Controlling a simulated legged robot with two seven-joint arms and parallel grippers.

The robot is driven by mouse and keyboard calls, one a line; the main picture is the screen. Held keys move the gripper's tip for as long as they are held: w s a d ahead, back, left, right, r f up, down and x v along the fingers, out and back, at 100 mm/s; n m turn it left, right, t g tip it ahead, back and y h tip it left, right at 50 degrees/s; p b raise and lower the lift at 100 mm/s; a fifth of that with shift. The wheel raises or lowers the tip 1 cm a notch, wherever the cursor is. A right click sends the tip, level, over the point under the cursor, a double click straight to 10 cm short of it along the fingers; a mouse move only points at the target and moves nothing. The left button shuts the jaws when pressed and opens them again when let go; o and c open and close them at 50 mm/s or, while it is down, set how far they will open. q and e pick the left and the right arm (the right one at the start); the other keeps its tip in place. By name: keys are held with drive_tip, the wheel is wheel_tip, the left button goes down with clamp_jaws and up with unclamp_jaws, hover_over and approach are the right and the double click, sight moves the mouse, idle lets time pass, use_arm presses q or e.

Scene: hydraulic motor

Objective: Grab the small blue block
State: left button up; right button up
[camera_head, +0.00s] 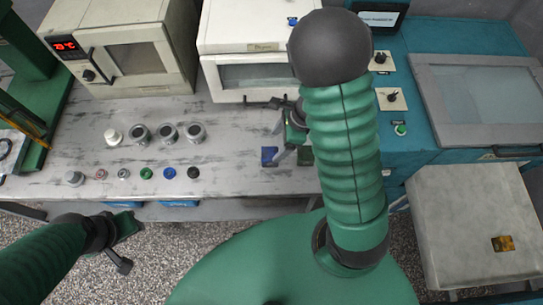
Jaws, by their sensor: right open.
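The small blue block (269,156) sits near the front edge of the grey worktable, left of my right forearm. My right gripper (284,148) is open over the table, with a finger close to the right side of the blue block. I cannot tell whether they touch. A dark green block (305,156) lies just right of that gripper, partly hidden by my forearm. My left gripper (124,240) is low at the left, in front of the table edge and away from the blocks. Its jaw opening is not clear.
Several small round parts (146,173) and metal cylinders (167,133) stand on the left half of the worktable (230,135). A beige oven (130,50) and a white machine (250,60) stand behind. A teal cabinet (415,140) borders the right side.

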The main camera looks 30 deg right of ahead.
sight(271, 153)
drive_tip(key=shift+w+a+f, duration=0.2)
drive_tip(key=shift+a+f, duration=0.65)
drive_tip(key=shift+a, duration=0.25)
drive_tip(key=x, duration=0.2)
drive_tip(key=b+x, duration=0.1)
drive_tip(key=shift+s+f, duration=0.35)
drive_tip(key=shift+f, duration=0.1)
drive_tip(key=shift+w+d+f, duration=0.1)
drive_tip(key=shift+d+f, duration=0.05)
drive_tip(key=shift+f, duration=0.1)
drive_tip(key=shift+w+d+f, duration=0.1)
drive_tip(key=shift+d, duration=0.25)
drive_tip(key=shift+c, duration=1.2)
drive_tip(key=shift+a, duration=0.2)
drive_tip(key=shift+c, duration=1.2)
drive_tip(key=shift+a, duration=0.4)
drive_tip(key=c, duration=0.7)
drive_tip(key=shift+d, duration=0.15)
clamp_jaws()
use_arm(q)
drive_tip(key=shift+a+f, duration=0.5)
drive_tip(key=shift+f, duration=0.35)
use_arm(e)
drive_tip(key=shift+d, duration=0.25)
